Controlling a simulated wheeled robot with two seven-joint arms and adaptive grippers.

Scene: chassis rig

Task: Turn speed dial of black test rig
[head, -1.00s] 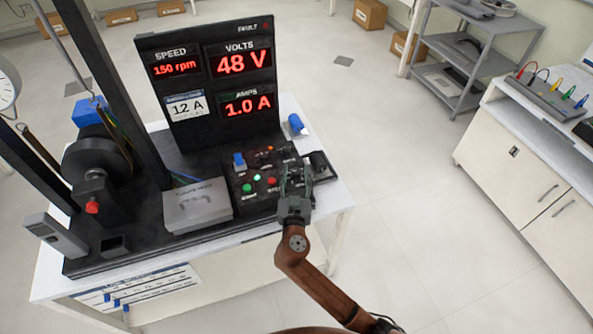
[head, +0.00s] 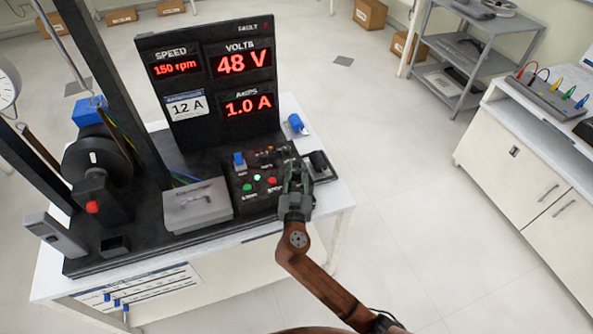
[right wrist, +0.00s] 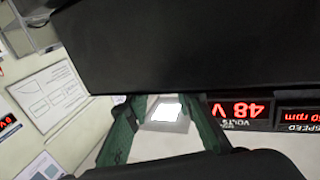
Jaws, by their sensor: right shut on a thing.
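The black test rig (head: 180,140) stands on a white table, with its display panel showing SPEED 150 rpm, 48 V, 12 A and 1.0 A. Its control panel (head: 240,205) has a blue switch, a lit green button and a red button. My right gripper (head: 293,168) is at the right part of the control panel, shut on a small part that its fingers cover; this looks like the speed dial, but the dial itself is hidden. In the right wrist view its two green fingers (right wrist: 165,112) show, with a dark surface filling the top. My left gripper is not in view.
A grey box (head: 197,206) sits on the rig's base left of the controls. A black block (head: 320,165) lies just right of the gripper, and a blue cylinder (head: 296,123) behind it. A grey shelf cart (head: 470,60) and a white cabinet (head: 530,160) stand right, across open floor.

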